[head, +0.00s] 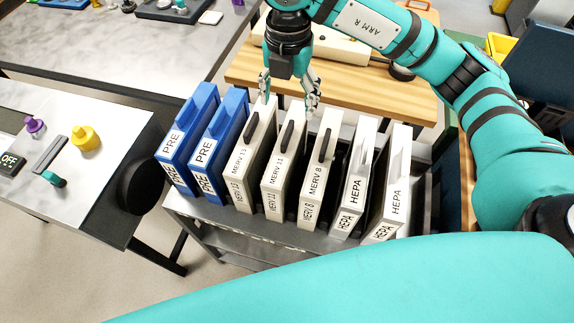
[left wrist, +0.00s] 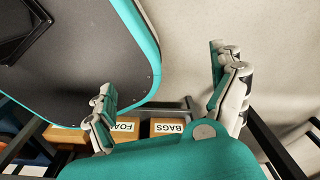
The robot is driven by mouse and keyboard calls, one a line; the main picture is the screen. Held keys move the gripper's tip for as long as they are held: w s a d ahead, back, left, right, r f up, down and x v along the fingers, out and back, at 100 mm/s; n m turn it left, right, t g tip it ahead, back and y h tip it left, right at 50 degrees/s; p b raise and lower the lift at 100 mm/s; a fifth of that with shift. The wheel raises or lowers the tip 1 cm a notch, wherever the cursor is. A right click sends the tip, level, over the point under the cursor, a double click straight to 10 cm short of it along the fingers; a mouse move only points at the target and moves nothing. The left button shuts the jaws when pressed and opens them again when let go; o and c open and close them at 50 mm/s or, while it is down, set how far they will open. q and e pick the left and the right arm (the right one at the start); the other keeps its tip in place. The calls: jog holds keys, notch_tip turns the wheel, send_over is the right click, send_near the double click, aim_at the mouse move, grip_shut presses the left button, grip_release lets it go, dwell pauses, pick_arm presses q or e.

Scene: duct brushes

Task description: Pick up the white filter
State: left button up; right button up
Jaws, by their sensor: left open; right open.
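Several whitish filters stand upright in a row on a grey rack (head: 190,208) in the head view. From left to right they are the MERV 13 filter (head: 243,178), the MERV 11 filter (head: 274,182), the MERV 8 filter (head: 312,190) and two HEPA filters, one inner (head: 352,192) and one outer (head: 394,195). The MERV filters have dark handles; the HEPA ones have pale handles. My right gripper (head: 289,97) is open, fingers down, near the tops of the MERV 13 and MERV 11 filters, holding nothing. My left gripper (left wrist: 162,75) is open and empty in the left wrist view.
Two blue PRE filters, a left one (head: 178,160) and a right one (head: 208,168), stand left of the white ones. A wooden table (head: 395,100) is behind the rack. A marble-topped table (head: 110,185) is at left. Boxes labelled FOAM (left wrist: 122,138) and BAGS (left wrist: 168,137) sit low in the left wrist view.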

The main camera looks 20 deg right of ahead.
jog(key=p, duration=0.1)
send_over(288, 133)
notch_tip(288, 133, down, 5)
jog(key=shift+f, duration=0.1)
notch_tip(288, 133, down, 6)
jog(key=shift+f+p, duration=0.1)
jog(key=shift+p, duration=0.5)
notch_tip(288, 133, down, 4)
jog(key=shift+w+p, duration=0.15)
jog(key=shift+p, duration=0.8)
jog(key=shift+f, duration=0.65)
pick_arm(q)
jog(key=r, duration=0.2)
jog(key=w+r, duration=0.1)
jog(key=r, duration=0.1)
jog(key=shift+r, duration=0.1)
pick_arm(e)
grip_shut()
